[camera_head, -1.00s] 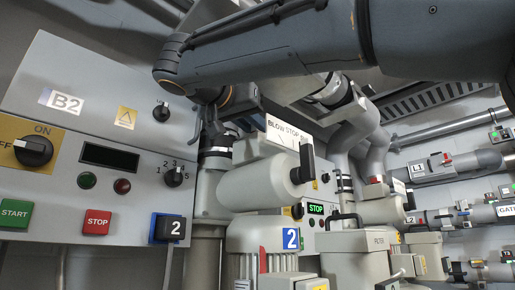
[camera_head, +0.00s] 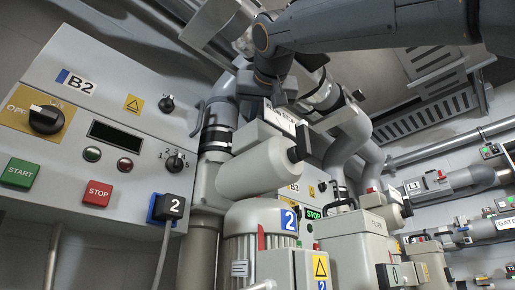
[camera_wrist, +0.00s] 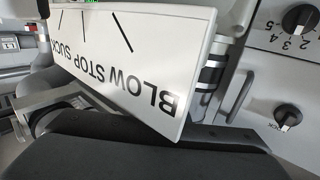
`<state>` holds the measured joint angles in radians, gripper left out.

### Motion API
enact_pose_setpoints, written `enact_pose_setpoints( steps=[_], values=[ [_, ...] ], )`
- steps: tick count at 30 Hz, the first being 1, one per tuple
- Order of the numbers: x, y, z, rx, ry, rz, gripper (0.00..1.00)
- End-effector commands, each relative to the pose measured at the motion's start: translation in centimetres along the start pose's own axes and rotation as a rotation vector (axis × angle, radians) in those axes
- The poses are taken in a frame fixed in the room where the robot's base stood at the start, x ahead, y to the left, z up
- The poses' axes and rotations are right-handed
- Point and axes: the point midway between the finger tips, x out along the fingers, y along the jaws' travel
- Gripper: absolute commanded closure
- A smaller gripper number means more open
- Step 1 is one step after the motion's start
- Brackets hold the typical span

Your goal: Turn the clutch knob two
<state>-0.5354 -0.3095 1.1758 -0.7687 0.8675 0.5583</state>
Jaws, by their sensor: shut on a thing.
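Blower two's clutch knob (camera_head: 301,147) is a black bar handle on the end of the pale, rounded housing in the head view. Its white BLOW STOP SUCK plate (camera_head: 284,119) stands just above it and shows large and upside down in the wrist view (camera_wrist: 130,60). My gripper (camera_head: 281,97) is dark and reaches down from above at the plate and knob. It is shut on the knob, though the contact is largely hidden. Dark rounded shapes fill the bottom of the wrist view, too close to tell finger from knob.
Panel B2 (camera_head: 85,125) stands at the left, with a five-position selector (camera_head: 174,163) and a black plug marked 2 (camera_head: 170,207). The blower motor marked 2 (camera_head: 258,230) sits below the housing. Pipes (camera_head: 350,135) crowd close behind the arm.

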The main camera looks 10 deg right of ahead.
Motion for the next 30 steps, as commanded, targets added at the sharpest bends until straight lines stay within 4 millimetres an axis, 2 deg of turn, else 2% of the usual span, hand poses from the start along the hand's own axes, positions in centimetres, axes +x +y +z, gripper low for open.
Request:
enact_pose_setpoints(
  steps=[30],
  values=[
    [0.21, 0.54, 0.03, -0.001, 0.002, -0.455, 1.0]
  ],
)
